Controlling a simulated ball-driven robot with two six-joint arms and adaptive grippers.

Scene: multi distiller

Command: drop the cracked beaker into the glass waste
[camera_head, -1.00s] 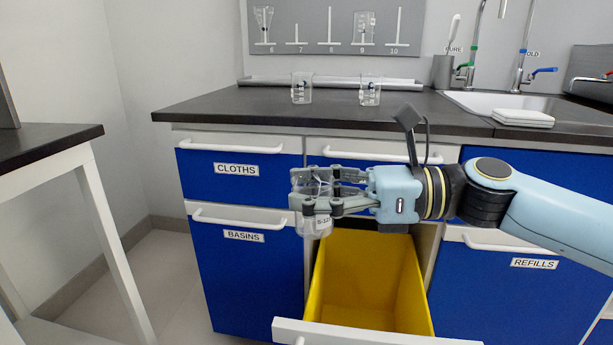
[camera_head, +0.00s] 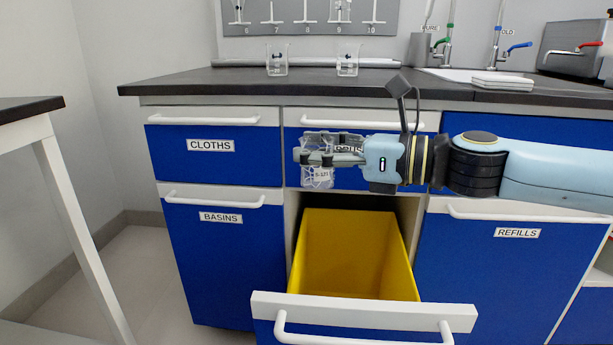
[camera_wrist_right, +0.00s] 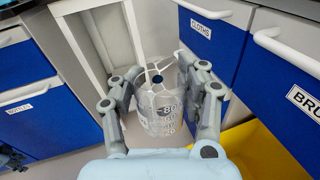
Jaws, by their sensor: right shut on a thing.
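The glass beaker (camera_head: 317,177) hangs in my right gripper (camera_head: 312,158), which is shut on it. The yellow bin (camera_head: 352,250) is in a pulled-out drawer below the gripper. The beaker is above the bin's left rear edge, in front of the upper drawer. The yellow bin also shows at the lower right of the wrist view (camera_wrist_right: 262,152).
Two clear beakers (camera_head: 277,60) (camera_head: 347,60) stand on the dark counter (camera_head: 200,82). The open drawer's white front (camera_head: 362,313) sticks out toward me. A side table (camera_head: 30,115) stands at left. Closed blue drawers flank the bin.

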